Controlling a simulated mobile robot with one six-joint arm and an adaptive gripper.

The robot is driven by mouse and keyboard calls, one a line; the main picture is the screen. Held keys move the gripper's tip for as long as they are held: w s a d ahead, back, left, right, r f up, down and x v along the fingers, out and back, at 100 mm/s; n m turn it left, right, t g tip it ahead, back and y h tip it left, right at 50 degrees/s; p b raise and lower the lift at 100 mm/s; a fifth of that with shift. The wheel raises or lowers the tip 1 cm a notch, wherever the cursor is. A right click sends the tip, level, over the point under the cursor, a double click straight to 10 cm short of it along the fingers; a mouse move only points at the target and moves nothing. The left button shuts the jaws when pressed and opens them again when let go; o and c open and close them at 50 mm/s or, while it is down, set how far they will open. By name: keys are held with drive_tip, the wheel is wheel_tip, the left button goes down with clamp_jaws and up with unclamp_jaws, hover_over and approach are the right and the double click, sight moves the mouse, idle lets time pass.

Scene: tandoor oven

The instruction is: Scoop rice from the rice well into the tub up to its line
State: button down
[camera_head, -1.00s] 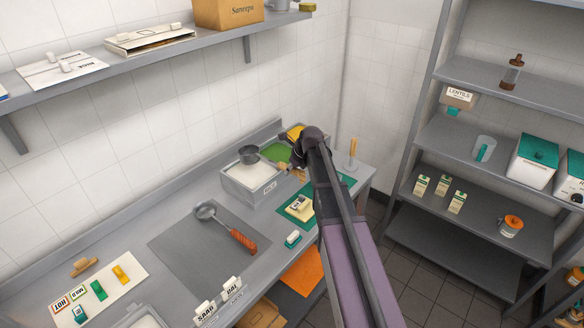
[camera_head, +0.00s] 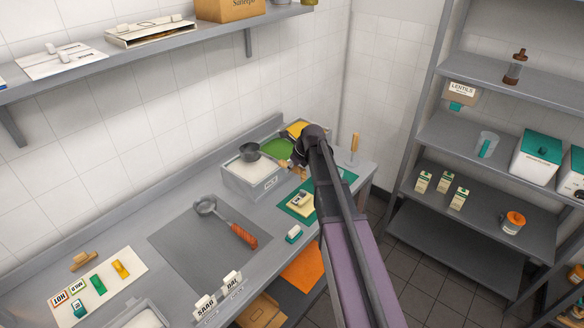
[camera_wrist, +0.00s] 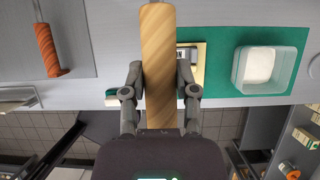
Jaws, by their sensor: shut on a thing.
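My gripper (camera_wrist: 160,85) is shut on the wooden handle (camera_wrist: 158,45) of a scoop. The scoop's dark grey cup (camera_head: 249,151) is over the back part of the rice well (camera_head: 236,182) in the head view. I cannot tell whether the cup touches the rice or holds any. White rice (camera_head: 243,172) shows in the well, which has a label on its front. A clear tub (camera_wrist: 293,70) with white contents stands on a green mat (camera_wrist: 240,90) in the wrist view, right of my gripper. Its line cannot be made out. My arm hides the tub in the head view.
A ladle with an orange handle (camera_head: 243,236) lies on a grey mat (camera_head: 180,250). A green-filled well (camera_head: 278,149) and a yellow one (camera_head: 297,129) are beyond the rice. A small cream board (camera_head: 300,203) lies on the green mat. A wall shelf (camera_head: 150,57) runs above the counter.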

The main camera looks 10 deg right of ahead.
wheel_tip(320, 180, down, 5)
drive_tip(key=b, duration=0.4)
drive_tip(key=shift+w+a+r, duration=0.1)
drive_tip(key=shift+w+r, duration=0.05)
idle(1.2)
drive_tip(key=shift+w+a+r+g+h+p, duration=0.1)
drive_tip(key=shift+w+r+g+h+p, duration=0.1)
drive_tip(key=shift+r+g+h+p, duration=0.3)
drive_tip(key=shift+s+f+b, duration=0.15)
drive_tip(key=shift+f+b, duration=0.15)
drive_tip(key=shift+f, duration=0.3)
idle(0.8)
drive_tip(key=shift+f, duration=0.1)
drive_tip(key=shift+s+d+f+b, duration=0.15)
drive_tip(key=shift+d+f+b, duration=0.1)
drive_tip(key=shift+b, duration=0.15)
idle(0.4)
